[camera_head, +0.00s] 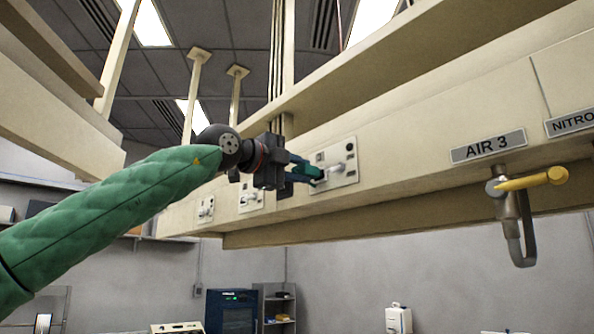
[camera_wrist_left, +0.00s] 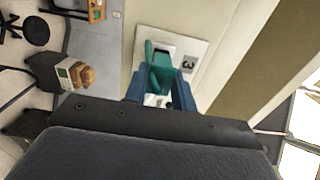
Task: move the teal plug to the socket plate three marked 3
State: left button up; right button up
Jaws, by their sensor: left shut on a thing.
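My left gripper (camera_head: 306,172) is shut on the teal plug (camera_head: 301,177) in front of a pale socket plate (camera_head: 349,154) on the beam. In the left wrist view the teal plug (camera_wrist_left: 160,73) sits between the blue fingers of my left gripper (camera_wrist_left: 161,88). The fingers hide part of the plug. My right gripper is in neither view.
Two more socket plates, a middle one (camera_head: 250,198) and a far one (camera_head: 206,208), sit farther left on the beam. An AIR 3 valve with a yellow handle (camera_head: 531,179) hangs at the right. The space below the beam is open.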

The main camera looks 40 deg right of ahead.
pick_arm(q)
jog(key=shift+d, duration=0.6)
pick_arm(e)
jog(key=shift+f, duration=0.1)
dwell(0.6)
pick_arm(q)
jog(key=o, duration=1.1)
jog(key=shift+d, duration=0.1)
jog(key=shift+a+f+b, duration=0.2)
jog(key=shift+a+b, duration=0.15)
jog(key=shift+b, duration=0.15)
jog(key=a+b, duration=0.1)
jog(key=a, duration=0.2)
jog(key=a+b, duration=0.2)
jog(key=a, duration=0.1)
jog(key=shift+s+r, duration=0.1)
jog(key=shift+s, duration=0.1)
jog(key=shift+a+r+b, duration=0.1)
jog(key=shift+a+b, duration=0.2)
jog(key=shift+a, duration=0.25)
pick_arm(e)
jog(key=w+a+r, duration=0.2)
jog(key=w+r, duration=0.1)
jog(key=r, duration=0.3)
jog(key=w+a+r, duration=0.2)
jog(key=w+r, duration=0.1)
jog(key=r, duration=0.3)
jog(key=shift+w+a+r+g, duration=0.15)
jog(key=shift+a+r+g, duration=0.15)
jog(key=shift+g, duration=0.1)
